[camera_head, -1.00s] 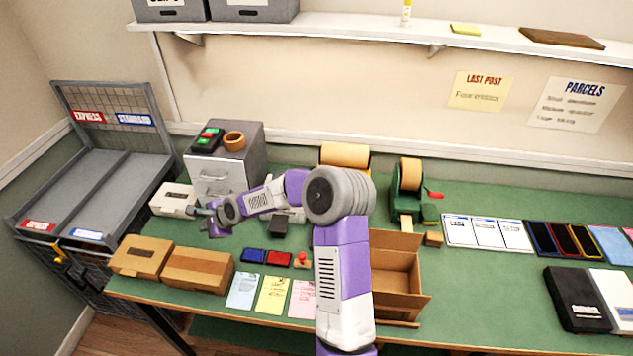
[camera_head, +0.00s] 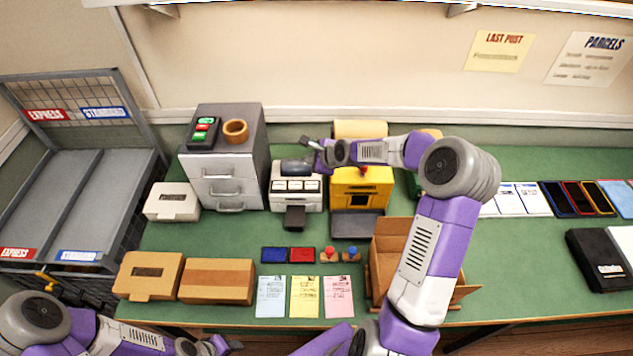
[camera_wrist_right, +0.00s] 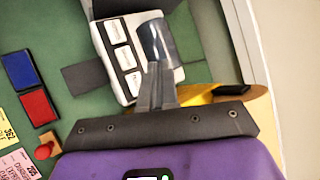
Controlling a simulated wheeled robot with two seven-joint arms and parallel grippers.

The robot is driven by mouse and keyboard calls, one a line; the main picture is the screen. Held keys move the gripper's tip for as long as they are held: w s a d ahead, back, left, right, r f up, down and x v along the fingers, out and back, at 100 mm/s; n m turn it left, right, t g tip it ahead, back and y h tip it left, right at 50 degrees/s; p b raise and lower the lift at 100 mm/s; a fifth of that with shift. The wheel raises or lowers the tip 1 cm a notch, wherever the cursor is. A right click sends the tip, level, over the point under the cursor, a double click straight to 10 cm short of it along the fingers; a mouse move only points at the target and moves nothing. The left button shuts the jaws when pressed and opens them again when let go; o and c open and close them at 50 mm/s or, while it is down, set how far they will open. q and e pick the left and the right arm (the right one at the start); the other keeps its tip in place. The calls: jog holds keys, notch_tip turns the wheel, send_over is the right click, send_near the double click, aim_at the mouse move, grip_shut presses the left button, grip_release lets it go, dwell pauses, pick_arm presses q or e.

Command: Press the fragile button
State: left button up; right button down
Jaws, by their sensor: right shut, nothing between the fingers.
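The white label machine (camera_head: 297,200) stands on the green table in front of the wall. It has a row of three white labelled buttons (camera_head: 295,186) and a dark rounded part (camera_head: 297,167) behind them. The labels are too small to read, so I cannot tell which is the fragile one. The machine also shows in the right wrist view (camera_wrist_right: 132,98). My right gripper (camera_head: 308,146) is shut and empty, above the back of the machine; its fingertips (camera_wrist_right: 158,68) show in the wrist view near the dark part. My left gripper (camera_head: 232,345) is low at the front left; its jaws are unclear.
A yellow machine (camera_head: 376,187) stands right of the label machine, a grey drawer cabinet (camera_head: 222,165) left. Blue and red ink pads (camera_head: 288,255), stamps (camera_head: 339,256) and coloured slips (camera_head: 304,296) lie in front. An open carton (camera_head: 385,270) is beneath my right arm.

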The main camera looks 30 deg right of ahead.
aim_at(313, 187)
jog(key=shift+d+f, duration=0.15)
jog(key=shift+d, duration=0.05)
notch_tip(313, 187, down, 9)
jog(key=b, duration=0.6)
jog(key=shift+b, duration=0.35)
dwell(1.6)
jog(key=shift+f, duration=0.1)
jog(key=shift+s+f, duration=0.1)
jog(key=shift+f, duration=0.05)
